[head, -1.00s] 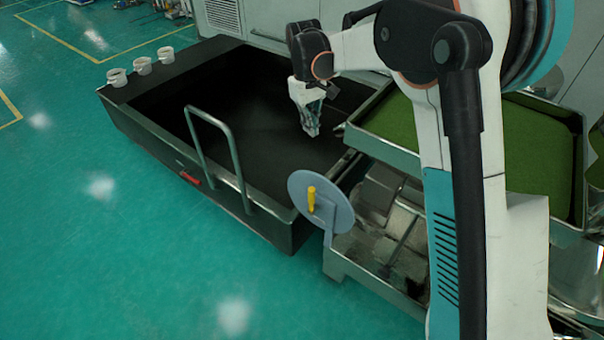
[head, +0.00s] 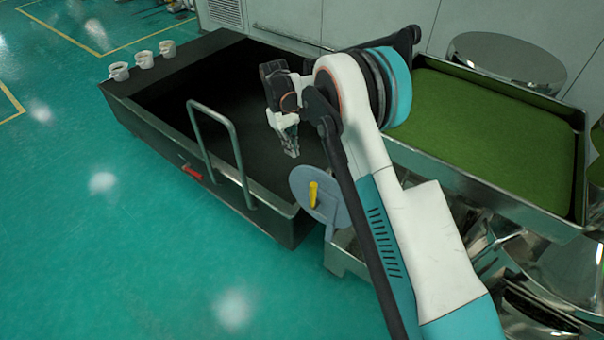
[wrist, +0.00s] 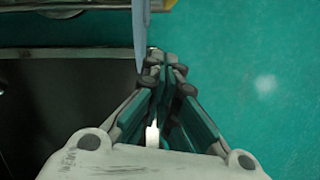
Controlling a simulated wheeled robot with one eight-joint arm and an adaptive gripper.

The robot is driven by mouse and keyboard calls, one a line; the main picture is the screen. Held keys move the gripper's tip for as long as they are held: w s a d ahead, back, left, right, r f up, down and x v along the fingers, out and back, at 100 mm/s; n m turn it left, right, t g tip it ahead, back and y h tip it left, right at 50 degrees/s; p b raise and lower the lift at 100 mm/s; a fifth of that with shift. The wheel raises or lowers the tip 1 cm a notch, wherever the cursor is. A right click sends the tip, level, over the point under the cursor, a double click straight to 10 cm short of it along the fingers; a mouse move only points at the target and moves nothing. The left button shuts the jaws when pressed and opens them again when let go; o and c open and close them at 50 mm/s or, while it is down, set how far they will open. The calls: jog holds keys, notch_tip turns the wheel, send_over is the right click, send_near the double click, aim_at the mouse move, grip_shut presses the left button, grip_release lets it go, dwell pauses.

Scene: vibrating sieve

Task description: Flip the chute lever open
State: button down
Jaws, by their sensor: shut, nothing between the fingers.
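A yellow handle (head: 313,194) stands roughly upright on the face of a round grey disc (head: 333,205) at the sieve machine's near corner. A small red lever (head: 192,172) sits on the outer side of the black bin. My gripper (head: 292,153) points down above the bin's interior, behind and left of the disc, apart from the yellow handle. In the wrist view my gripper (wrist: 168,62) has its fingertips together with nothing between them.
The black bin (head: 150,128) has a raised metal push bar (head: 240,165) at its near end and several white cups (head: 143,60) on its far left ledge. A green-floored metal tray (head: 480,125) lies right of my arm. Green floor is clear at left.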

aim_at(315, 194)
jog(key=s+d+f+b, duration=0.4)
jog(key=s+f+b, duration=0.1)
jog(key=f, duration=0.4)
jog(key=shift+f, duration=0.25)
jog(key=shift+w+d, duration=0.1)
jog(key=shift+d, duration=0.05)
